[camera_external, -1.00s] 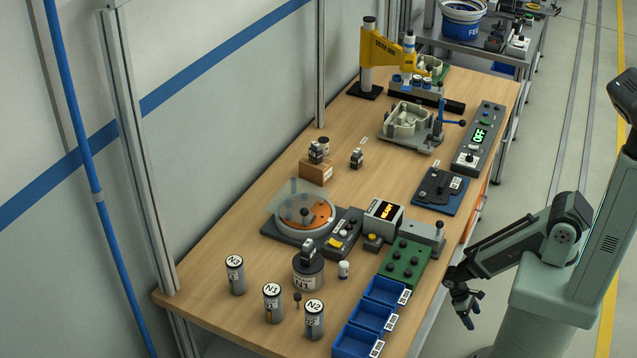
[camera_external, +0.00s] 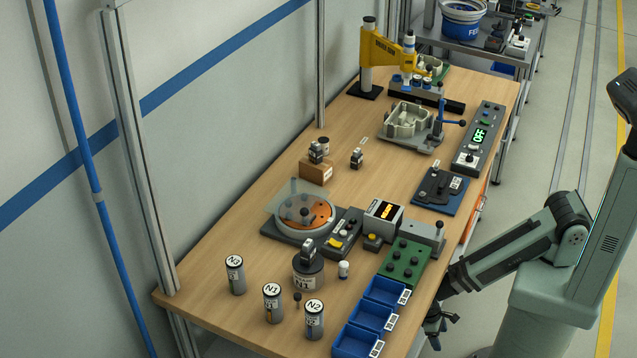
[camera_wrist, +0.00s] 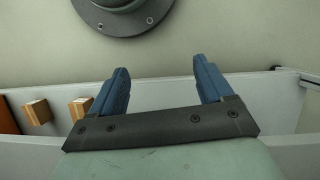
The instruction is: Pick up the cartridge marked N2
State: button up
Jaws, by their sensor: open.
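The cartridge marked N2 (camera_external: 314,322) is a grey cylinder with a white labelled top. It stands upright near the front of the wooden table, left of the blue bins. Cartridge N1 (camera_external: 272,305) stands just left of it, and cartridge N3 (camera_external: 235,276) stands farther left. My gripper (camera_external: 437,338) hangs beyond the table's right edge, low and well to the right of N2. In the wrist view, its two blue fingers (camera_wrist: 160,82) are apart with nothing between them. No cartridge shows in the wrist view.
Blue bins (camera_external: 346,332) line the right edge between my gripper and N2. A small dark knobbed piece (camera_external: 297,299) stands between N1 and N2. A dark cylinder with a block on top (camera_external: 308,273) is behind them. A turntable unit (camera_external: 304,215) sits farther back.

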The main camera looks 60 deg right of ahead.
jog(key=s+a+r+n+t+y, duration=0.1)
jog(key=a+r+n, duration=0.15)
jog(key=a, duration=1.55)
jog(key=s+a+r+n+t+y, duration=0.1)
jog(key=a+r+n, duration=0.15)
jog(key=a, duration=1.55)
jog(key=s+a+r+n+y, duration=0.1)
jog(key=s+a+r, duration=0.35)
jog(key=a, duration=0.35)
jog(key=s+a+r+n+y, duration=0.1)
jog(key=s+a+r, duration=0.35)
jog(key=a, duration=0.45)
jog(key=s+a+r+n+y, duration=0.1)
jog(key=s+a+r+n, duration=0.1)
jog(key=s+a+r, duration=0.35)
notch_tip(320, 180, up, 38)
jog(key=n+t, duration=0.1)
jog(key=t, duration=0.4)
send_over(318, 297)
jog(key=s+d, duration=0.2)
jog(key=d, duration=0.1)
jog(key=shift+h, duration=0.3)
jog(key=x, duration=0.8)
jog(key=shift+a+f, duration=0.1)
jog(key=shift+a+x, duration=0.15)
jog(key=shift+x, duration=1.2)
jog(key=shift+a+x, duration=0.1)
jog(key=shift+x, duration=1.2)
